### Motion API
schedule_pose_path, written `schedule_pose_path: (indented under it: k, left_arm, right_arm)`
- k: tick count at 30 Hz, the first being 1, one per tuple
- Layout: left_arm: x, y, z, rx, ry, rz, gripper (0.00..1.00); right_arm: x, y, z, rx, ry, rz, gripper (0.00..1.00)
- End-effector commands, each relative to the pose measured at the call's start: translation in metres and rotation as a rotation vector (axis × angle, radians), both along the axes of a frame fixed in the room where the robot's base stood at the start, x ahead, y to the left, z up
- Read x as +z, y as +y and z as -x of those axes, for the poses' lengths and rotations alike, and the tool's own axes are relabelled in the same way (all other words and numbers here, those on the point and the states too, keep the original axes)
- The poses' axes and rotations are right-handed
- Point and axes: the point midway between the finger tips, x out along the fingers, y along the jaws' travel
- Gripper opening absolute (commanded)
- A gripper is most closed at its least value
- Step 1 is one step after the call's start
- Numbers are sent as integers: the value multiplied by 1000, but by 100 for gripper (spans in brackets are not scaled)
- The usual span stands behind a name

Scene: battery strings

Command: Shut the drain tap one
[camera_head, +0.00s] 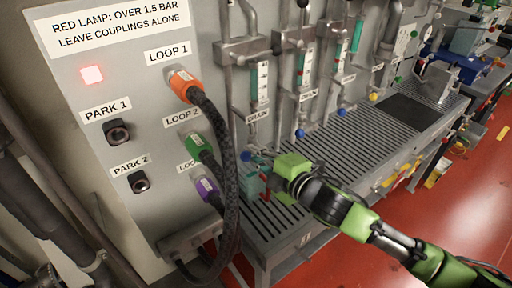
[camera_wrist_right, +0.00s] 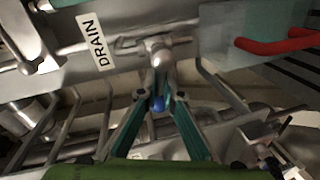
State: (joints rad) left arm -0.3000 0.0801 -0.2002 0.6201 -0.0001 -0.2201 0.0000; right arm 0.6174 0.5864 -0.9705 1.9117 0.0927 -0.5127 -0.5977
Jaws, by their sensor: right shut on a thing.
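My right gripper (camera_head: 263,170) comes in from the right, low over the slatted bench. The tap's exact turn position is hard to tell. My left gripper is not in view.
A panel at left has a lit red lamp (camera_head: 92,74), a warning sign (camera_head: 120,27) and orange (camera_head: 185,86), green (camera_head: 200,147) and purple (camera_head: 206,188) couplings. A black hose (camera_head: 232,150) hangs near my gripper. More drain taps (camera_head: 300,133) stand farther along the slatted bench (camera_head: 340,150).

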Motion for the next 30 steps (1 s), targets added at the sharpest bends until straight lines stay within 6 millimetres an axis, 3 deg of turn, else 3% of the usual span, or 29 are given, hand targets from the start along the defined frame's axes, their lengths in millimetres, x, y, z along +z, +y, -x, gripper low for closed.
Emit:
schedule_pose_path:
  k: [1,12,30]
  left_arm:
    - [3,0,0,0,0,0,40]
    - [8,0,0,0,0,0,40]
    - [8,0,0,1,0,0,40]
  right_arm:
    - [8,8,4,20,-32,13,0]
    - [-3,10,6,20,-128,151,0]
    - [-9,11,8,24,-140,181,0]
